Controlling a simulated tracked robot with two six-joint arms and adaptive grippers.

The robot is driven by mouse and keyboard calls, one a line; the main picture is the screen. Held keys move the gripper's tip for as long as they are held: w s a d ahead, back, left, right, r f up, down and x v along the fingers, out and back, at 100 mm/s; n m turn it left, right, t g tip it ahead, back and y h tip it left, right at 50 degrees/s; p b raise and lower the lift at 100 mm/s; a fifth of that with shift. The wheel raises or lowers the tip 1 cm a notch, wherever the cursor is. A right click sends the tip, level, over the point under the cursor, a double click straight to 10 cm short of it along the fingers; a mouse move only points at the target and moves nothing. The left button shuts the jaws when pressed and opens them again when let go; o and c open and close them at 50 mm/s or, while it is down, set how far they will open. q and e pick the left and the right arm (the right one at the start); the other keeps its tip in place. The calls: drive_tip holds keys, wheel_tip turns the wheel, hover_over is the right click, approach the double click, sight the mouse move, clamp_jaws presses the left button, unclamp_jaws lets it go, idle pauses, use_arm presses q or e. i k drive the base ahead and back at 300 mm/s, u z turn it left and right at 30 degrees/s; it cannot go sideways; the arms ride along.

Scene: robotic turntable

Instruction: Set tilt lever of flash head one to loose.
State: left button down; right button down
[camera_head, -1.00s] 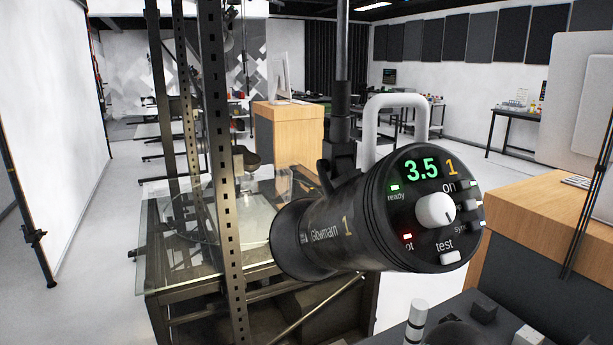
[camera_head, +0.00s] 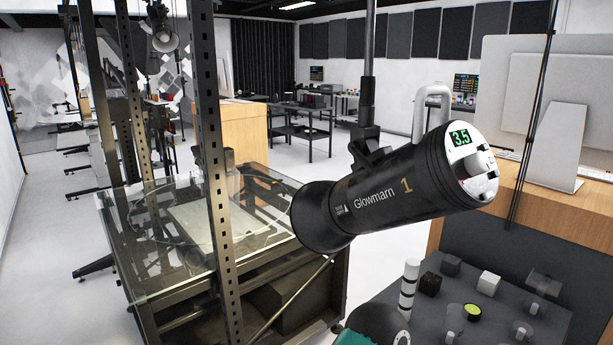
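Flash head one (camera_head: 385,195) is a black cylinder marked "Glowmarn 1". It hangs from a dark vertical pole (camera_head: 369,70) by a bracket (camera_head: 368,145) at its upper side. Its flared front points down left, and its rear panel, with a green 3.5 readout (camera_head: 460,136) and a white knob, faces right. A white loop handle (camera_head: 433,105) stands on top near the rear. The tilt lever cannot be made out clearly at the dark bracket, so its setting cannot be told. Neither gripper is in view.
A glass-topped turntable frame (camera_head: 150,290) with tall perforated posts (camera_head: 212,170) stands left of the flash head. A dark grey surface (camera_head: 490,325) with small blocks and knobs lies below right. A wooden desk with a monitor (camera_head: 560,110) is at right.

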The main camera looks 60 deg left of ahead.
sight(354, 148)
drive_tip(key=u, duration=0.15)
drive_tip(key=k, duration=0.9)
drive_tip(key=u, duration=1.55)
drive_tip(key=i, duration=0.8)
drive_tip(key=z, duration=0.2)
